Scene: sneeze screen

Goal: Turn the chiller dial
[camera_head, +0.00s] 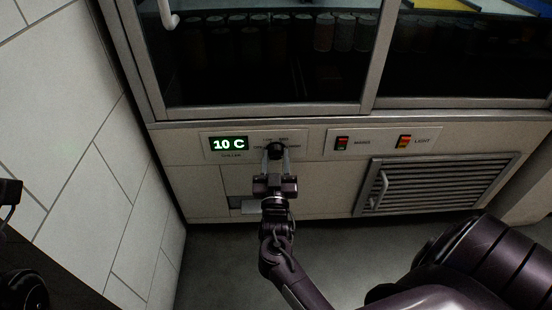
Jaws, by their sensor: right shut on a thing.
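The chiller dial (275,149) is a dark round knob on the pale front panel of the cabinet. My right gripper (276,158) is at the dial, with a finger on each side of it, shut on it. The gripper hides part of the dial and some of the small lettering around it. A display (229,143) left of the dial reads "10 C" in bright characters. At the left edge, dark parts of my left arm (10,195) show, but its fingertips are not in view.
Right of the dial are two lit rocker switches, one (342,143) with an unclear label and one (404,141) marked "LIGHT". Below them is a louvred vent (437,183) with a handle. Glass doors with metal frames (270,111) are above. A tiled wall (80,130) stands close on the left.

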